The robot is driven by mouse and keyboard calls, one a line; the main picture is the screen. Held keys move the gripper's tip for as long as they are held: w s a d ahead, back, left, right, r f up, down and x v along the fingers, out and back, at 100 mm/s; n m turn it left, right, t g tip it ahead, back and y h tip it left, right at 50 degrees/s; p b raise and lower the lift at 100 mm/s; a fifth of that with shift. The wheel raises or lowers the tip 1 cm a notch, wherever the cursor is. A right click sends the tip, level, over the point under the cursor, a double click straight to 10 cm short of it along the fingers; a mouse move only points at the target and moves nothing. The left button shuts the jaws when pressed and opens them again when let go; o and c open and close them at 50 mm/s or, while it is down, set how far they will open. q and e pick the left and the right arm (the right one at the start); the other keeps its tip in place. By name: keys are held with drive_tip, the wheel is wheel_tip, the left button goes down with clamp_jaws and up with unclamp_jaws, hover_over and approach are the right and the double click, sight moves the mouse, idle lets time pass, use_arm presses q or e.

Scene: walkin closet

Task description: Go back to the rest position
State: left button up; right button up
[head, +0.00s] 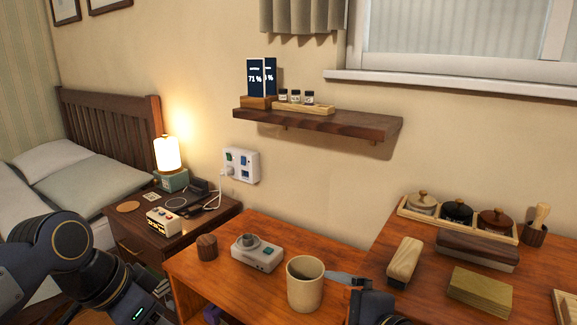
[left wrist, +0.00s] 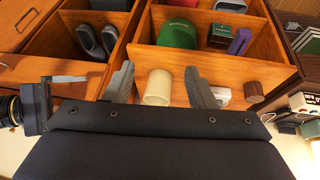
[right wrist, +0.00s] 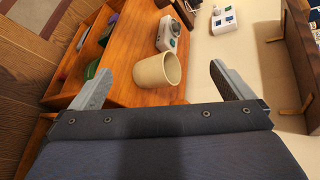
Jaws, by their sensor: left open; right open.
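My right gripper (right wrist: 157,85) is open and empty. In the head view one grey finger of it (head: 346,279) shows just right of a cream cup (head: 305,284). The cup stands upright on the wooden desk (head: 215,270); it also shows in the right wrist view (right wrist: 157,70), beyond and between the fingers. My left gripper (left wrist: 160,80) is open with nothing between its fingers. The same cup appears beyond them in the left wrist view (left wrist: 158,87). My left arm (head: 75,260) reaches in at the lower left of the head view, beside the nightstand (head: 225,208).
A grey device (head: 258,253) and a round wooden box (head: 207,247) stand near the cup. A wall shelf (head: 320,123) hangs above. The right tabletop holds a brush (head: 404,259), a yellow block (head: 480,290) and a jar tray (head: 460,226). Open shelves (left wrist: 210,65) lie below.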

use_arm(q)
drive_tip(key=s+f+n+t, duration=0.2)
drive_tip(key=s+f+n, duration=0.7)
drive_tip(key=s+f, duration=0.3)
use_arm(e)
drive_tip(key=s+d+f+n+g+h, duration=0.2)
drive_tip(key=s+d+f+n+g, duration=0.1)
drive_tip(key=s+d+f+n, duration=0.35)
drive_tip(key=s+d+f+n+g+h, duration=0.25)
drive_tip(key=s+d+n, duration=0.4)
drive_tip(key=s, duration=0.35)
use_arm(q)
wheel_tip(320, 180, up, 22)
drive_tip(key=p, duration=2.1)
drive_tip(key=shift+a+p, duration=0.3)
drive_tip(key=shift+a, duration=0.15)
use_arm(e)
wheel_tip(320, 180, up, 21)
drive_tip(key=n, duration=0.1)
drive_tip(key=shift+r+y, duration=0.2)
drive_tip(key=shift+y, duration=0.15)
